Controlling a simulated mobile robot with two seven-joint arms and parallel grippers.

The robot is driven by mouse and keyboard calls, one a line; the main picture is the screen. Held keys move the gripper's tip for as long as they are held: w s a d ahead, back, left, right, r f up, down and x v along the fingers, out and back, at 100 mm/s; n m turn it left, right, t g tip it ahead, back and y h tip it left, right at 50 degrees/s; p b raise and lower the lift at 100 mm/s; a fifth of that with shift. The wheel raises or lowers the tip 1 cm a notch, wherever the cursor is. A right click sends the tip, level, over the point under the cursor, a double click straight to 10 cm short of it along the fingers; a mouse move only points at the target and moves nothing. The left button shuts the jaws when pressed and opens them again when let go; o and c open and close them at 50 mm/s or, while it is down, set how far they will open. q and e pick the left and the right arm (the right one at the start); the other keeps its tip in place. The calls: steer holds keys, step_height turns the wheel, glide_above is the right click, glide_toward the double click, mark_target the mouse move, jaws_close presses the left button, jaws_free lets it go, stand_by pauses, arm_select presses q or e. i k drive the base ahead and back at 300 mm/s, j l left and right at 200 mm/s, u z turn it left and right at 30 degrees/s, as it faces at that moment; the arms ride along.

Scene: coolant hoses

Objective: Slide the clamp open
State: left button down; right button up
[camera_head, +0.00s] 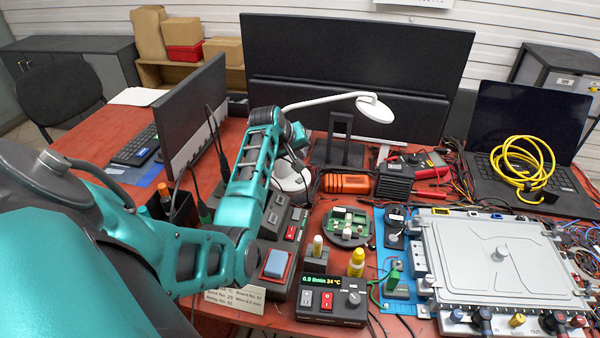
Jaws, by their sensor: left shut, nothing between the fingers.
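My left arm comes in from the left, bends at the elbow and reaches toward the back of the bench. Its gripper (302,170) points down in front of the dark monitor and is shut and empty; its fingertips are small and partly hidden. I cannot clearly make out the clamp. A grey flat-topped unit (470,255) with several coloured fittings along its front edge stands at the right, well away from my left gripper. A control box (332,302) in front reads 0.0 l/min and 24 °C. My right gripper is not in view.
A blue mat (402,305) holds small parts beside the grey unit. A round board (346,228), a yellow-capped bottle (356,262) and an orange tool (346,183) lie near the middle. A yellow coil (522,168) rests on the laptop (560,195). The bench is crowded.

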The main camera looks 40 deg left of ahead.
mark_target(346, 234)
steer(key=k+l, duration=0.35)
steer(key=l, duration=0.15)
steer(key=k+l, duration=0.4)
